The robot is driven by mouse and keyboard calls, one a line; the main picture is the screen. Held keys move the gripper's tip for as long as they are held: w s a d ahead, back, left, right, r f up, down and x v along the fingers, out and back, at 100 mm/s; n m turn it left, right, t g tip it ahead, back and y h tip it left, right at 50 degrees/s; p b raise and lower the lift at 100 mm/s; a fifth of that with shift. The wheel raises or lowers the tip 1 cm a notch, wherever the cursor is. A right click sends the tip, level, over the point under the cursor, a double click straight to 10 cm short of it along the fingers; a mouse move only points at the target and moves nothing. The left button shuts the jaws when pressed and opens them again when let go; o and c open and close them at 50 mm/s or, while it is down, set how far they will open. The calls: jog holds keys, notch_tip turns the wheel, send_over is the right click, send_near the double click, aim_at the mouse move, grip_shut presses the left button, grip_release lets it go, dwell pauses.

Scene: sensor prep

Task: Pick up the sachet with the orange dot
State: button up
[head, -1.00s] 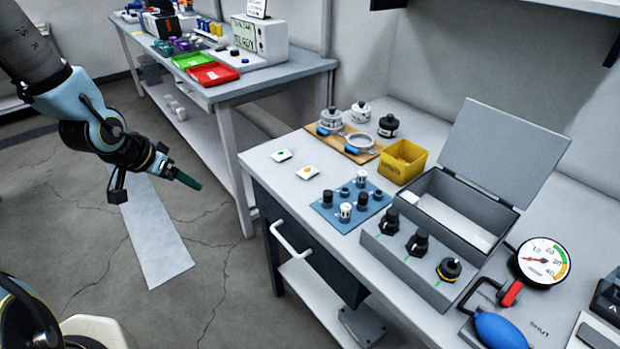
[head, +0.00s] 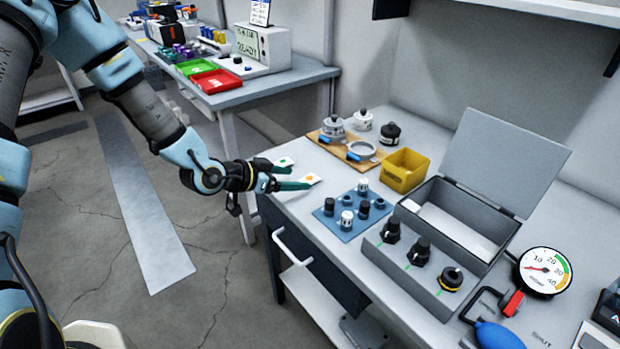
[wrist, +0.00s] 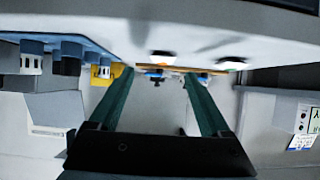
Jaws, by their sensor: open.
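The sachet with the orange dot (head: 311,178) is a small white packet lying flat near the left end of the white workbench (head: 292,211). In the head view my gripper (head: 299,177) reaches in from the left, its two green fingers apart and empty. One finger overlaps the lower edge of the orange-dot sachet; I cannot tell whether they touch. The other finger points just below the sachet with the green dot (head: 284,161). The wrist view looks upside down. There the orange-dot sachet (wrist: 162,57) shows between the fingers and the green-dot sachet (wrist: 231,63) beyond one finger.
A blue mat (head: 336,221) with knobs lies to the right of the sachets. A wooden board (head: 327,139) with metal parts and a yellow bin (head: 404,170) stand behind. An open grey box (head: 462,225) and a gauge (head: 545,270) are farther right.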

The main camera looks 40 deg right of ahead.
aim_at(308, 179)
jog(key=shift+p+x, duration=0.8)
jog(key=shift+x, duration=1.45)
jog(key=shift+w, duration=0.15)
grip_shut()
